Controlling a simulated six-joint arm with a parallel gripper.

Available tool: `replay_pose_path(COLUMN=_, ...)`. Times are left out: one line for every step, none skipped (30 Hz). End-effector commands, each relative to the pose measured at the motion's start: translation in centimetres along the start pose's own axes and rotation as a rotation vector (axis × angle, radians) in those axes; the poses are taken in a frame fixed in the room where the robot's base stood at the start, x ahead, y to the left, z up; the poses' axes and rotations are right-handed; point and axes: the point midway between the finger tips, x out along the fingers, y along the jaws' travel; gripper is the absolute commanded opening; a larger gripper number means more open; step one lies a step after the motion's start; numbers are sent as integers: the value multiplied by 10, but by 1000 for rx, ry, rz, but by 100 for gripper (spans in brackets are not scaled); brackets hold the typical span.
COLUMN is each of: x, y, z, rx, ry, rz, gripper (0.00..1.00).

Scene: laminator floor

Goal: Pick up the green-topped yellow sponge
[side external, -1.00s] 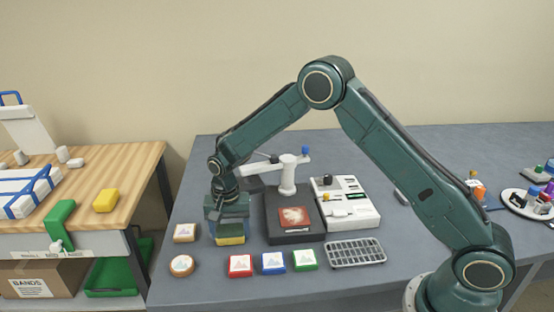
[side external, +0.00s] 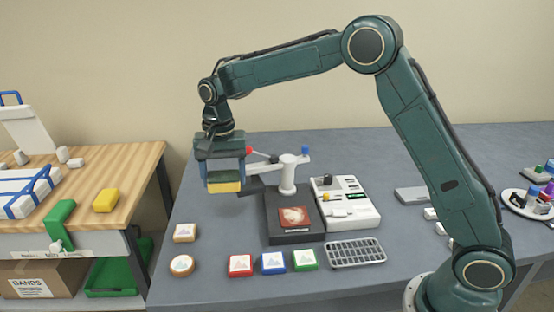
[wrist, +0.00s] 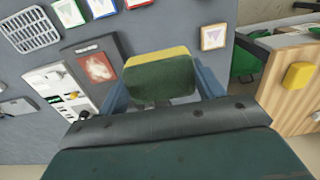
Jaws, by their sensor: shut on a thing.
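The yellow sponge with its green top (wrist: 160,80) sits between the two blue fingers of my gripper in the wrist view. In the side external view the sponge's yellow lower part (side external: 224,187) shows below the fingers, and its green top is mostly hidden by them. My gripper (side external: 222,178) is shut on the sponge and holds it above the grey table, left of the dark press base.
The dark press (side external: 290,233) with its white post stands close to the right of my gripper. Framed tiles (side external: 240,265) and a wire rack (side external: 356,252) lie in front. A plain yellow block (side external: 106,200) lies on the wooden bench at left.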

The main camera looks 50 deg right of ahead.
Motion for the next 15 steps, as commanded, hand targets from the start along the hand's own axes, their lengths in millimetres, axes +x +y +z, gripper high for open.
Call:
replay_pose_path(x=-8, y=0, z=0, rx=0, ry=2, rz=-3, gripper=46)
replay_pose_path(x=-12, y=-1, z=0, rx=0, ry=2, rz=-2, gripper=46)
replay_pose_path(x=-15, y=0, z=0, rx=0, ry=1, rz=-1, gripper=46)
replay_pose_path(x=-18, y=0, z=0, rx=0, ry=1, rz=-1, gripper=46)
replay_pose_path(x=-20, y=0, z=0, rx=0, ry=1, rz=-2, gripper=46)
replay_pose_path(x=-23, y=0, z=0, rx=0, ry=1, rz=-1, gripper=46)
replay_pose_path(x=-25, y=0, z=0, rx=0, ry=0, rz=-1, gripper=46)
replay_pose_path(x=-26, y=0, z=0, rx=0, ry=0, rz=0, gripper=46)
replay_pose_path(x=-27, y=0, z=0, rx=0, ry=0, rz=0, gripper=46)
replay_pose_path(x=-28, y=0, z=0, rx=0, ry=0, rz=0, gripper=46)
replay_pose_path(x=-28, y=0, z=0, rx=0, ry=0, rz=0, gripper=46)
replay_pose_path(x=-29, y=0, z=0, rx=0, ry=0, rz=0, gripper=46)
replay_pose_path(x=-29, y=0, z=0, rx=0, ry=0, rz=0, gripper=46)
replay_pose_path(x=-29, y=0, z=0, rx=0, ry=0, rz=0, gripper=46)
replay_pose_path(x=-29, y=0, z=0, rx=0, ry=0, rz=0, gripper=46)
